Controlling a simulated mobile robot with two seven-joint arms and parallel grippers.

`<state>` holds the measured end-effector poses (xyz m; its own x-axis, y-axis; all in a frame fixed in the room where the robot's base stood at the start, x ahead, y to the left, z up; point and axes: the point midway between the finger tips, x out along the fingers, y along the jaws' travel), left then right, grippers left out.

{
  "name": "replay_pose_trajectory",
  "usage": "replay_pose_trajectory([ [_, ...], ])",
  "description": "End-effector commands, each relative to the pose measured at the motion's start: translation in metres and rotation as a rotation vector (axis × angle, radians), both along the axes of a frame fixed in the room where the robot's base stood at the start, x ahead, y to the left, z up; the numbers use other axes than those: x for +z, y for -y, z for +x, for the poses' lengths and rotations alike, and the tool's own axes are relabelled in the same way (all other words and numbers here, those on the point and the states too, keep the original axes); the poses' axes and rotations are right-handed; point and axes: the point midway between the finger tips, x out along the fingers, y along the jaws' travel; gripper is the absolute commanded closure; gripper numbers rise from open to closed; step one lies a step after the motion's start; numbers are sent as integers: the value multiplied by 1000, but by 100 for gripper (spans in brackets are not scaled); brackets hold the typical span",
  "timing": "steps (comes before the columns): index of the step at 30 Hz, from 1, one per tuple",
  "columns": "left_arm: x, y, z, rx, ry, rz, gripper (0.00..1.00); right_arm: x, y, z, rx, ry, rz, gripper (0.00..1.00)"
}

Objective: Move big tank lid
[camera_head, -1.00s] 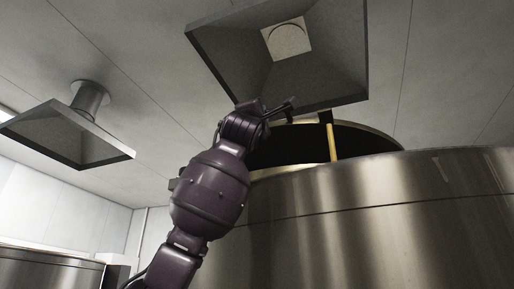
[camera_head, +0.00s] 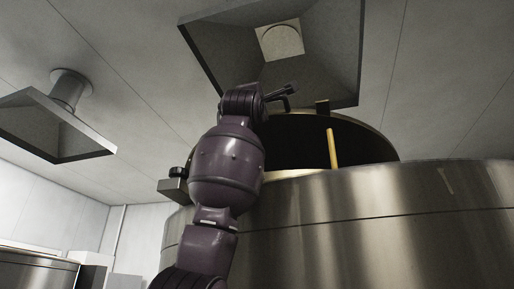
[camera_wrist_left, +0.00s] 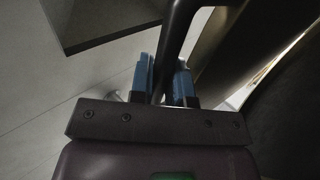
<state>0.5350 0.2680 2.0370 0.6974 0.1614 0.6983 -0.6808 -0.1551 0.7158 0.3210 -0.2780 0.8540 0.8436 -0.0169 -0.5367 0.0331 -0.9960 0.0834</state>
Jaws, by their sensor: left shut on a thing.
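The big tank (camera_head: 370,220) is a wide, shiny metal cylinder filling the lower right of the head view. Its lid (camera_head: 325,140) stands raised above the rim, its dark face showing. A black handle (camera_head: 284,98) is at the lid's upper left. My left gripper (camera_head: 277,95) is up at this handle, partly hidden by my own purple wrist. In the left wrist view the blue fingers of my left gripper (camera_wrist_left: 163,82) are shut on the dark bar of the handle (camera_wrist_left: 180,35). My right gripper is in neither view.
A yellow rod (camera_head: 332,148) stands upright at the tank opening. A square exhaust hood (camera_head: 330,60) hangs close above the lid and my left gripper. A second hood (camera_head: 45,125) hangs at the left. A grey box-shaped part (camera_head: 173,190) juts from the tank's left side.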

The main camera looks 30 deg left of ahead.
Motion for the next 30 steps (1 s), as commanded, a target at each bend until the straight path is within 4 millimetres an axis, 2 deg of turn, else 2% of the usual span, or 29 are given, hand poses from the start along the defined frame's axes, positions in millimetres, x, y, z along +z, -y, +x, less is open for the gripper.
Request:
replay_pose_trajectory([
  [3, 1, 0, -1, 1, 3, 0, 100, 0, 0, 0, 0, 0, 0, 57],
  [4, 1, 0, -1, 1, 3, 0, 82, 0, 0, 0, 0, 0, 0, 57],
  [9, 0, 0, 0, 0, 1, 0, 59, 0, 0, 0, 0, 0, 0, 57],
  [20, -5, 2, -2, -1, 0, 1, 59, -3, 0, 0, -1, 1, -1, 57],
  [26, -26, 6, -19, -1, 0, 1, 59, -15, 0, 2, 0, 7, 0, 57],
  [30, -46, 10, -38, -2, 0, 1, 59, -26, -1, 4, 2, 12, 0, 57],
])
